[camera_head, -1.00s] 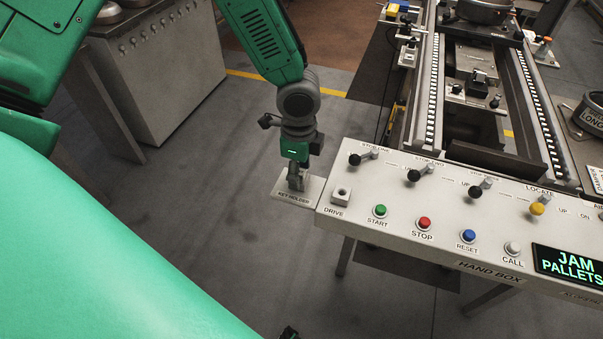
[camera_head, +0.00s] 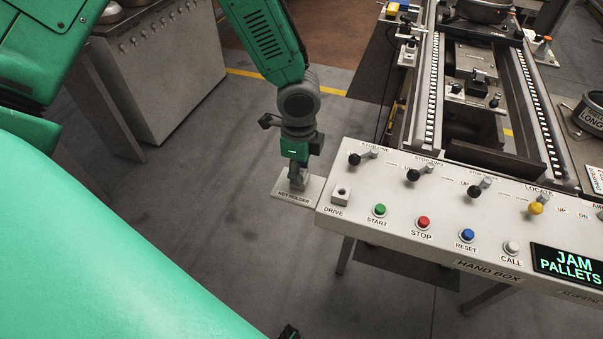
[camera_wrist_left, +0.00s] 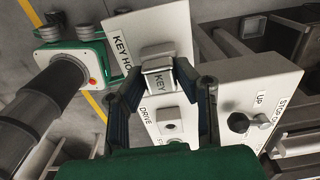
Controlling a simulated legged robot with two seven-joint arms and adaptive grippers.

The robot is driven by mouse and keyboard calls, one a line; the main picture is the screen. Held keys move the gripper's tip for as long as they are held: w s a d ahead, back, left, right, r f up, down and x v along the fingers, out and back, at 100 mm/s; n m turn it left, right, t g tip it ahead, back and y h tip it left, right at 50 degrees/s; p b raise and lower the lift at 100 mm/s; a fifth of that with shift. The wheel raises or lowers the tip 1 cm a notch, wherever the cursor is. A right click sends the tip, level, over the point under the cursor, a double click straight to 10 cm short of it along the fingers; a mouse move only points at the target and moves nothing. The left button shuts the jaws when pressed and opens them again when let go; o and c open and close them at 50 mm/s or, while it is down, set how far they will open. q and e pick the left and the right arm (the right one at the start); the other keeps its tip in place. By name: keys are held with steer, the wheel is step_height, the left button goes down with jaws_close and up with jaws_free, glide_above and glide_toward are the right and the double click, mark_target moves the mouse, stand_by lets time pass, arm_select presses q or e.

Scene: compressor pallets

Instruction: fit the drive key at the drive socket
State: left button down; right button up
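The drive key (camera_wrist_left: 159,82), a pale block marked KEY, stands at the key holder plate (camera_head: 284,192), left of the hand box. My left gripper (camera_head: 297,181) points down over the holder. In the left wrist view its two fingers (camera_wrist_left: 160,72) lie against both sides of the key, so it looks shut on it. The key's lower end is hidden. The drive socket (camera_head: 341,195) is a square pale block with a dark hole at the panel's left end, just right of the holder. It also shows in the left wrist view (camera_wrist_left: 170,125).
The hand box panel (camera_head: 440,257) carries black-knobbed levers (camera_head: 413,175), a yellow knob (camera_head: 536,208), and several coloured buttons close to the socket. A lit display (camera_head: 568,265) reads JAM PALLETS. A conveyor (camera_head: 545,125) runs behind. Open floor (camera_head: 215,190) lies left of the holder.

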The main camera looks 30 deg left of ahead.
arm_select(q)
steer(key=shift+r+p, duration=2.95)
steer(key=shift+r, duration=0.05)
